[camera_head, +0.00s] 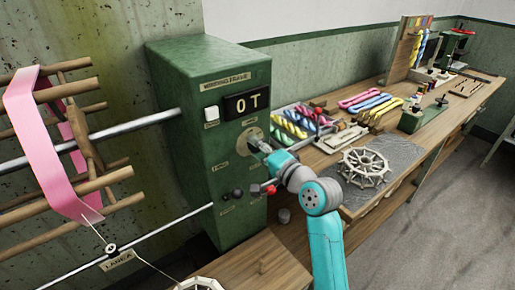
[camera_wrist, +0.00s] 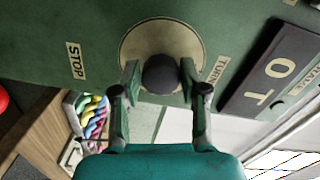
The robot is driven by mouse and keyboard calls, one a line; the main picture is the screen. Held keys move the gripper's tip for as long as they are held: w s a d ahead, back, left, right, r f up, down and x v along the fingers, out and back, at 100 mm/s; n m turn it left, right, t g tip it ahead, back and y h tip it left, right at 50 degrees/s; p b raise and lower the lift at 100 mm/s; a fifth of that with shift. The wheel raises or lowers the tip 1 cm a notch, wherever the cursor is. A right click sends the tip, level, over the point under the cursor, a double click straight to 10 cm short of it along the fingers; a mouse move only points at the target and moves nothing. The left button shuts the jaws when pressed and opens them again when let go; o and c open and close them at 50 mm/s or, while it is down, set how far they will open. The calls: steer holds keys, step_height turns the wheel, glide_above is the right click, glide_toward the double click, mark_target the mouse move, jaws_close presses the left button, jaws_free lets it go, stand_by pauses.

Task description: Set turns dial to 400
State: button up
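The turns dial (camera_wrist: 160,72) is a dark round knob on a cream disc, on the front of the green winding box (camera_head: 184,140). A TURNS label is beside it in the wrist view; another label reads STOP. The black display (camera_head: 247,104) reads "0 T". My gripper (camera_wrist: 160,82) is at the dial, one finger on each side of the knob, closed in to about the knob's width. In the head view my gripper (camera_head: 262,148) hides most of the knob, and only the edge of the cream disc shows. The knob's pointer mark cannot be made out.
A white button (camera_head: 211,113) and a red-ended lever (camera_head: 268,189) are on the box near my arm. A wooden reel with pink ribbon (camera_head: 40,140) stands at left. The bench holds coloured skeins (camera_head: 365,101) and a spoked wheel (camera_head: 364,168). Open floor lies at right.

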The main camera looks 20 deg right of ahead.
steer(key=shift+o, duration=0.9)
steer(key=v, duration=1.2)
